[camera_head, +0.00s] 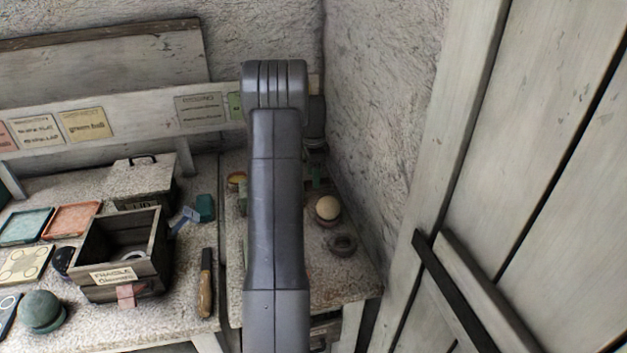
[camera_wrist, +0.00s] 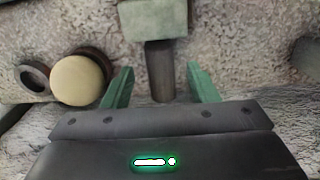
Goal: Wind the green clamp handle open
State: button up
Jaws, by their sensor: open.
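In the wrist view, my gripper (camera_wrist: 160,67) has its two green fingers apart. A grey cylindrical post (camera_wrist: 159,66) lies between them in the picture; I cannot tell whether either finger touches it. The post meets a pale green block (camera_wrist: 153,20) at the top of the view, which looks like part of the clamp; I cannot tell which part is its handle. In the head view, my arm covers my gripper and most of the clamp area. A small green piece (camera_head: 243,197) shows just left of the arm.
A cream sphere (camera_head: 328,208) sits on a dark ring right of my arm, with another dark ring (camera_head: 341,246) nearby. The rough wall is close on the right.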

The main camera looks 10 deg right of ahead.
jog(key=shift+d+f, duration=0.1)
jog(key=shift+f, duration=1.45)
jog(key=shift+c, duration=0.2)
jog(key=c, duration=0.9)
jog(key=shift+c, duration=0.2)
jog(key=shift+f+b, duration=0.1)
jog(key=shift+b, duration=0.25)
